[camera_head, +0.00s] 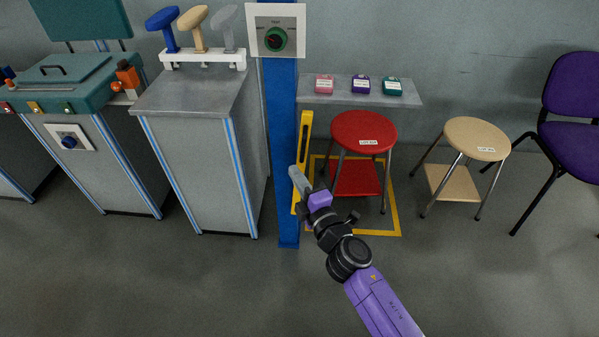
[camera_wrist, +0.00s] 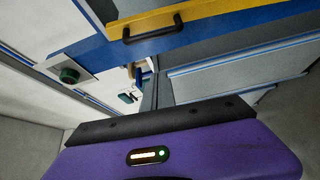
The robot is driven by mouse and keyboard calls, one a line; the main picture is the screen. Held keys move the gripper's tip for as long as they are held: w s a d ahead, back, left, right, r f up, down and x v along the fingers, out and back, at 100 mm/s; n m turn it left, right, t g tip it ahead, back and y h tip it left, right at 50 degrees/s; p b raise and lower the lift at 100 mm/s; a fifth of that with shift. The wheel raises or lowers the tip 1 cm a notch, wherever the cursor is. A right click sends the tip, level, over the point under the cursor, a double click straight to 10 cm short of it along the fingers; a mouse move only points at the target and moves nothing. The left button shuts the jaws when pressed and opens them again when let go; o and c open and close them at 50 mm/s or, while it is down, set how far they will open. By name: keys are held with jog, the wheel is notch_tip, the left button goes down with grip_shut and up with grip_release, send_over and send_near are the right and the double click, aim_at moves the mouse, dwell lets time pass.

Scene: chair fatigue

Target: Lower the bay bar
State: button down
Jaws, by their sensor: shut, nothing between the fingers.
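The bay bar (camera_head: 304,138) is yellow and stands upright along the right side of the blue post (camera_head: 281,140). Its lower part is partly hidden by my arm. In the wrist view the bay bar (camera_wrist: 215,17) crosses the top, with a black handle (camera_wrist: 152,27) on it. My gripper (camera_head: 294,172) is shut and empty, in front of the bar's lower half in the head view. In the wrist view the handle is apart from my purple gripper housing. I cannot tell whether the fingertips touch the bar.
A red stool (camera_head: 364,131) stands inside a yellow floor outline (camera_head: 396,215) right of the post. A beige stool (camera_head: 476,138) and a purple chair (camera_head: 572,140) are further right. A grey cabinet (camera_head: 200,175) stands left. A dial panel (camera_head: 276,30) is on the post.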

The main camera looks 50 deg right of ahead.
jog(key=x, duration=0.8)
jog(key=shift+s+d+f+p, duration=0.1)
jog(key=shift+s+d+p, duration=0.65)
jog(key=shift+s+d, duration=0.7)
